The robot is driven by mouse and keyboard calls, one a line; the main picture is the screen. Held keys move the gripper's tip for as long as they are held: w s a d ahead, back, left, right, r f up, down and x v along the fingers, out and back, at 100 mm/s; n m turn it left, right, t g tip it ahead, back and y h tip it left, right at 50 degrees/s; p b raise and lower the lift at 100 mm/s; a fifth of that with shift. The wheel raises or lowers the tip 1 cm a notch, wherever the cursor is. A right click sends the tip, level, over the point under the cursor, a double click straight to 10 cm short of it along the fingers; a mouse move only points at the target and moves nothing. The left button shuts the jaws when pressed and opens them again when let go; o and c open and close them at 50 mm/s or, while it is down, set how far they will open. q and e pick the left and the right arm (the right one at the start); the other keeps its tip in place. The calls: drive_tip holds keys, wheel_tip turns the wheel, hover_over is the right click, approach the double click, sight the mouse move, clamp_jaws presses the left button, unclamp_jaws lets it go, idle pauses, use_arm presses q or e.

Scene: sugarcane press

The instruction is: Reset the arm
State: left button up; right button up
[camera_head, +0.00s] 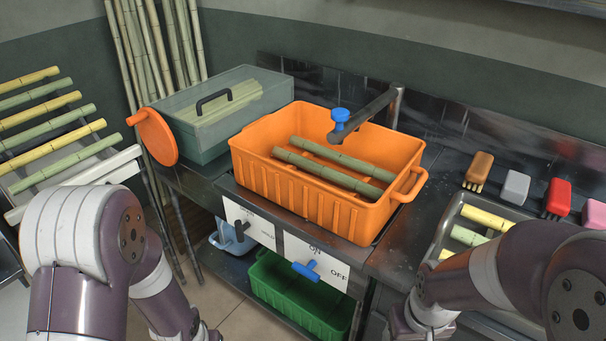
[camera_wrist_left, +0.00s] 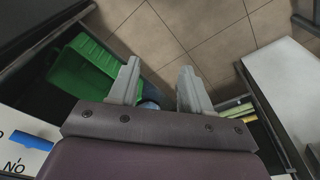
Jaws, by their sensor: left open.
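My left arm comes in from the left in the head view and hangs down in front of the counter; its gripper is below the frame there. In the left wrist view my left gripper (camera_wrist_left: 155,88) is open, with nothing between its fingers, over the tiled floor and beside the green crate. My right arm comes in from the right in the head view, bent over the counter's right part. Its fingers are not clearly visible. The orange basket (camera_head: 290,205) on the counter holds green cane pieces (camera_head: 335,168) under a tap with a blue knob (camera_head: 340,115).
A green crate (camera_head: 300,296) sits below the counter; it also shows in the left wrist view (camera_wrist_left: 78,70). A grey lidded box (camera_head: 215,135) stands left of the basket. Brushes and sponges (camera_head: 515,187) lie at right. A cane rack (camera_head: 45,105) stands at left. The floor (camera_wrist_left: 210,35) is clear.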

use_arm(q)
wheel_tip(320, 180, up, 30)
drive_tip(key=s+d+m+p, duration=0.1)
drive_tip(key=p, duration=1.7)
drive_tip(key=shift+s+d, duration=0.15)
drive_tip(key=shift+d, duration=0.2)
